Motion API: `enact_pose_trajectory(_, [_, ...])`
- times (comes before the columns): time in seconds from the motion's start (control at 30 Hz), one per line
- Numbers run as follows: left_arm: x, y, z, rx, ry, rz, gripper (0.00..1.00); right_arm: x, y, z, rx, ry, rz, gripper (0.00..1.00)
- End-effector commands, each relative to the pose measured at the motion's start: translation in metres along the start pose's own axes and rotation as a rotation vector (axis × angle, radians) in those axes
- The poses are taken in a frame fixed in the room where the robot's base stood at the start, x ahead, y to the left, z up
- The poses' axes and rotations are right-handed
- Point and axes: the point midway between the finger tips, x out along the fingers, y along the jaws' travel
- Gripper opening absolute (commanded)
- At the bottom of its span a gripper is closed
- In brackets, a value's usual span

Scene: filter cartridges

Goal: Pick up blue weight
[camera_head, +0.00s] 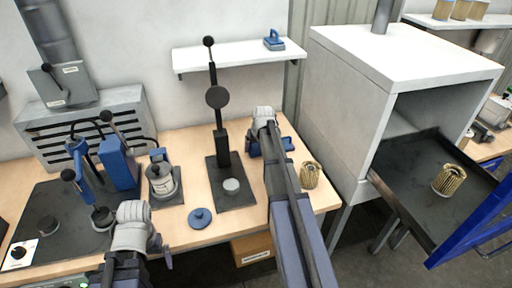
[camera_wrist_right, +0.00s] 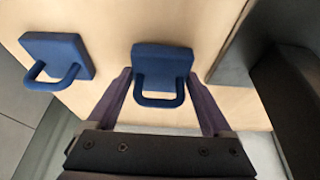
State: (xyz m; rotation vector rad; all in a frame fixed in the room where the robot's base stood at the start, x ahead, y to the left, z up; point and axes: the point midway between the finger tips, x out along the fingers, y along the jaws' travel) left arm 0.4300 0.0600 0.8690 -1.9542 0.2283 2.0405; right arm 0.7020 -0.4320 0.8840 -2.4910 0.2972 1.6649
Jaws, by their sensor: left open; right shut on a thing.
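A blue weight (camera_wrist_right: 162,62) with a loop handle is in the middle of the right wrist view, between the two fingers of my right gripper (camera_wrist_right: 160,92), which is shut on it. A second blue weight (camera_wrist_right: 62,58) with a handle lies to its left on the wooden surface, apart from the fingers. In the head view, my right arm hides most of that gripper; blue parts show beside its wrist. Another blue weight (camera_head: 274,41) sits on the white wall shelf. My left gripper (camera_head: 162,250) is open low at the left, partly hidden by its wrist.
On the workbench (camera_head: 180,228) are a black press stand (camera_head: 233,190), a round blue lid (camera_head: 200,218) and a metal canister (camera_head: 162,182). A pleated cartridge (camera_head: 310,175) stands right of my right arm. Another cartridge (camera_head: 448,180) is on the dark tray (camera_head: 405,190) of the open cabinet.

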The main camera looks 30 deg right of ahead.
Motion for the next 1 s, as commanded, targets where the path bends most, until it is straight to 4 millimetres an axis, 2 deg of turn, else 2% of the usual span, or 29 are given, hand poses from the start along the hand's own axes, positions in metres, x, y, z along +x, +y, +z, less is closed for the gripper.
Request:
enact_pose_trajectory(0.03, [-0.009,-0.001,0.001,0.000,0.000,0.000,1.00,-0.009,0.000,-0.004,0.000,0.001,0.000,0.00])
enact_pose_trajectory(0.53, [-0.078,-0.007,0.005,0.000,0.000,0.000,1.00,-0.073,0.000,-0.030,0.000,0.001,-0.001,0.00])
enact_pose_trajectory(0.7, [-0.089,-0.009,0.005,0.000,0.000,0.000,1.00,-0.083,0.000,-0.035,0.000,0.001,-0.001,0.00])
enact_pose_trajectory(0.87, [-0.090,-0.009,0.005,-0.003,0.000,-0.001,1.00,-0.084,0.001,-0.035,0.003,0.001,0.000,0.00])
enact_pose_trajectory(1.0, [-0.095,-0.022,0.006,-0.048,-0.002,-0.021,1.00,-0.092,0.016,-0.029,0.050,-0.001,0.020,0.00])
